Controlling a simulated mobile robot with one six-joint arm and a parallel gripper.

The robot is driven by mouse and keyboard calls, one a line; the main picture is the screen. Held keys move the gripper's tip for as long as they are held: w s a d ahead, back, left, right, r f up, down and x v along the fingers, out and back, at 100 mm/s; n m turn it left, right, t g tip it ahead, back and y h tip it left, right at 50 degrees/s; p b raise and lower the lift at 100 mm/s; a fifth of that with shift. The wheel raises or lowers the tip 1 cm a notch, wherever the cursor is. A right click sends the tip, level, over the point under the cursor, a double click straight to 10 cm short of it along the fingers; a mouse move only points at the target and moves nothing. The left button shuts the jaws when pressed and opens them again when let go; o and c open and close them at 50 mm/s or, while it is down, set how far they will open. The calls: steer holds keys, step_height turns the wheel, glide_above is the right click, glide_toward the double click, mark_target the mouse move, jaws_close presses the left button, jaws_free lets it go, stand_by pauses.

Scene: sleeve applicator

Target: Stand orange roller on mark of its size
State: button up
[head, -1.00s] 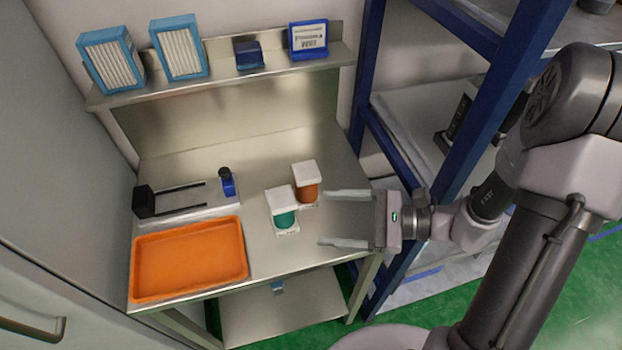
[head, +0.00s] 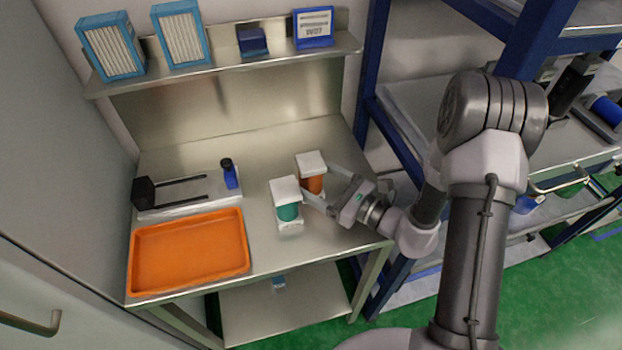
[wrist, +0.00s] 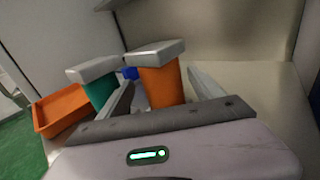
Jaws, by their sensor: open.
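The orange roller (head: 314,185) stands upright on the steel table, with a pale square block (head: 311,163) on its top. In the wrist view the orange roller (wrist: 162,86) stands between the two open fingers, with a gap to the right finger. My gripper (head: 322,187) is open, one finger on the far side of the roller and one on the near side, by the green roller. The green roller (head: 288,211) stands upright to the front left, also under a pale block (head: 285,188). I cannot make out a size mark on the table.
An orange tray (head: 246,262) lies at the front left of the table. The wall shelf (head: 215,75) holds blue-framed boxes. A blue rack stands at the right.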

steer(key=x, duration=0.4)
steer(key=shift+w+r+b, duration=0.15)
steer(key=shift+w+b, duration=0.1)
steer(key=shift+b, duration=0.1)
jaws_close()
